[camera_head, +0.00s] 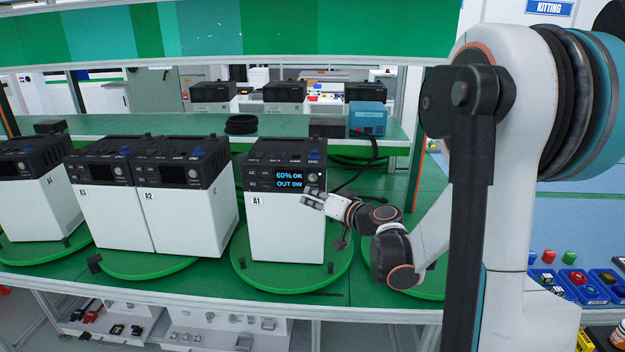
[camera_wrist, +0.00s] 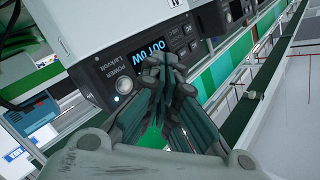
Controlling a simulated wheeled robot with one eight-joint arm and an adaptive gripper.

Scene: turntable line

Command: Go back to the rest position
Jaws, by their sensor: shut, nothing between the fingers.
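My gripper (camera_head: 322,201) is shut and empty, in front of the right part of the power unit labelled A1 (camera_head: 285,232). The unit has a white body and a black top panel, with a lit screen (camera_head: 290,178) reading "60% OK, OUT 0W". It stands on a round green turntable (camera_head: 254,277). In the wrist view the closed fingers (camera_wrist: 165,70) lie over the lower edge of the screen, next to a round power button (camera_wrist: 123,85). I cannot tell whether the fingertips touch the panel. My arm reaches in from the right.
Units A2 (camera_head: 195,220) and A3 (camera_head: 112,215) stand left of A1, with another unit (camera_head: 38,200) at the far left. A green shelf (camera_head: 200,126) behind carries a blue box (camera_head: 368,118). Blue bins (camera_head: 583,287) with coloured parts are at the lower right.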

